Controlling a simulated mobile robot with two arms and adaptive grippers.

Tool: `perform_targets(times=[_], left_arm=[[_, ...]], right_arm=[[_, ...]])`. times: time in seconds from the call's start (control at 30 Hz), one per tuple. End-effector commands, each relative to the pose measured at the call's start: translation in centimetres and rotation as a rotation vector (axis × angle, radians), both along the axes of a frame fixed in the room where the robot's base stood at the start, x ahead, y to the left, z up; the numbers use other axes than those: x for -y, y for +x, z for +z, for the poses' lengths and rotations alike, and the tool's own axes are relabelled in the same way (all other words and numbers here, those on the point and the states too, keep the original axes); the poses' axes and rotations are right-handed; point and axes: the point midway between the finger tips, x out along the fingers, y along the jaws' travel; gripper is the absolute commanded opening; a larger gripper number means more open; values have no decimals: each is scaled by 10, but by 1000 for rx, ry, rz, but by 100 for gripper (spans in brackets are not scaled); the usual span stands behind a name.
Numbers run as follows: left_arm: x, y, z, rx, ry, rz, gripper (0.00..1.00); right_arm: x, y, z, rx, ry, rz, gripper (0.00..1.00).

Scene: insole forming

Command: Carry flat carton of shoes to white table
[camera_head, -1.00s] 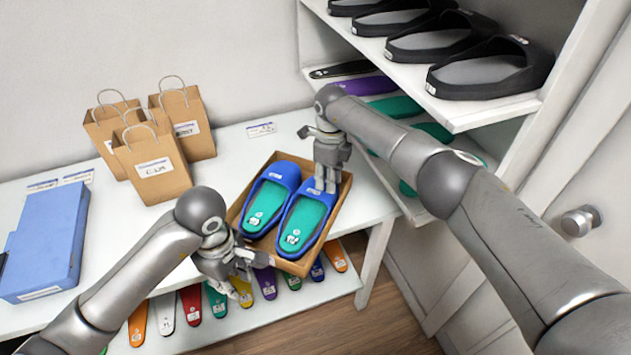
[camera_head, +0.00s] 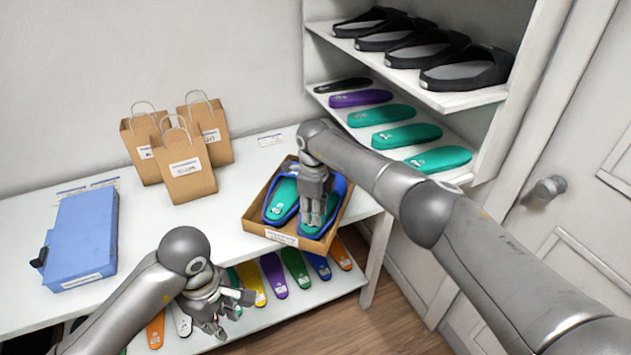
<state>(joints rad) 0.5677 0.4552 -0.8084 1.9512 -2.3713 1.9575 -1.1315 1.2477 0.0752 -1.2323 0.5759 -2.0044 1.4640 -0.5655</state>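The flat carton (camera_head: 281,237) is a shallow brown tray at the right end of the white table (camera_head: 140,225); it appears to rest on the table top. Two blue shoes with teal insoles lie in it, the left shoe (camera_head: 281,197) and the right shoe (camera_head: 335,204). My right gripper (camera_head: 314,222) is over the right shoe and hides part of it; I cannot tell whether its fingers grip anything. My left gripper (camera_head: 232,312) is apart from the carton, in front of the table edge, fingers spread and empty.
Brown paper bags (camera_head: 187,172) stand behind on the table. A blue box (camera_head: 82,238) lies at the left. Coloured insoles (camera_head: 273,275) hang or lie on the lower shelf. A shelf unit (camera_head: 455,98) with black shoes (camera_head: 466,68) and insoles (camera_head: 407,136) stands at the right.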

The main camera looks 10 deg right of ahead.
Motion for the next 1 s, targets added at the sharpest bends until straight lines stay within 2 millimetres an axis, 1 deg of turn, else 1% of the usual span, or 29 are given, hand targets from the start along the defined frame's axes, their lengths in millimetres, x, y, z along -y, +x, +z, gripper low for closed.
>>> perform_targets(times=[0.07,0.17,0.27,0.5,0.6,0.7,0.8,1.0], left_arm=[[0,0,0,0,0,0,27],[0,0,0,0,0,0,27],[0,0,0,0,0,0,27],[0,0,0,0,0,0,27],[0,0,0,0,0,0,27],[0,0,0,0,0,0,27],[0,0,0,0,0,0,27],[0,0,0,0,0,0,27]], right_arm=[[1,1,3,1,0,-1,27],[2,2,14,4,0,-1,27],[3,3,32,6,-2,0,27],[5,5,84,6,-1,0,27],[5,5,101,5,-2,0,27],[6,6,113,5,-2,-1,27],[7,6,119,2,-2,-2,27],[6,6,122,3,-2,-2,27]])
